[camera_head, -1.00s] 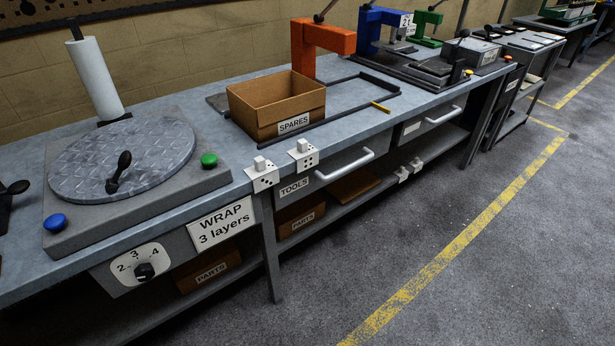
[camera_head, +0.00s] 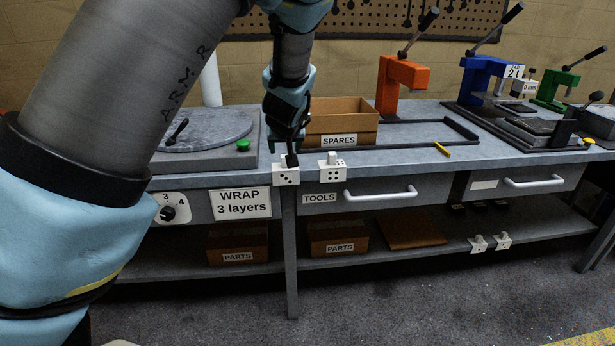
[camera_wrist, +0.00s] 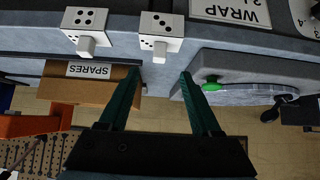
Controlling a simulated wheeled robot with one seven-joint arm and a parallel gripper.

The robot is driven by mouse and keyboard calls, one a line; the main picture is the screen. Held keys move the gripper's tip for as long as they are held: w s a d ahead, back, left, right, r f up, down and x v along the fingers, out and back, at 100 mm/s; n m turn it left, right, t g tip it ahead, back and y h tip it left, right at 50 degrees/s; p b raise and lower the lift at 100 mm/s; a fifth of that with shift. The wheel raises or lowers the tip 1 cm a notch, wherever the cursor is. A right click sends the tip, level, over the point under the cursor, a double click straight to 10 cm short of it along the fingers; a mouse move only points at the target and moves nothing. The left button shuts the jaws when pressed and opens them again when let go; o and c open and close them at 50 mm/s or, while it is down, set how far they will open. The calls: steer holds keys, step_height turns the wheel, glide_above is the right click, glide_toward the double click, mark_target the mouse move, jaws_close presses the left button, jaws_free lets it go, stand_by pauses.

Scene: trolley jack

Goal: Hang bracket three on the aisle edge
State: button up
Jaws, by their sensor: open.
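The white bracket with three dots (camera_head: 286,178) is on the front edge of the bench, its plate facing the aisle floor and its small block on top. It also shows in the wrist view (camera_wrist: 161,27). Beside it on the same edge is a similar bracket with four dots (camera_head: 332,174), also in the wrist view (camera_wrist: 86,20). My gripper (camera_head: 290,156) is just above the three-dot bracket, partly covering its block. In the wrist view my gripper (camera_wrist: 160,78) has its two fingers apart with nothing between them, and the bracket lies beyond the fingertips.
Two small white brackets (camera_head: 490,242) sit on the lower shelf edge; their dots are unreadable. A SPARES box (camera_head: 340,128) stands behind the four-dot bracket. A turntable (camera_head: 205,130) with a green button is at left. Drawer handles (camera_head: 380,194) protrude below the bench top.

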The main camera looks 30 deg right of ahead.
mark_target(285, 169)
steer(key=shift+p+x, duration=1.2)
steer(key=shift+x, duration=4)
steer(key=shift+c, duration=0.2)
jaws_close()
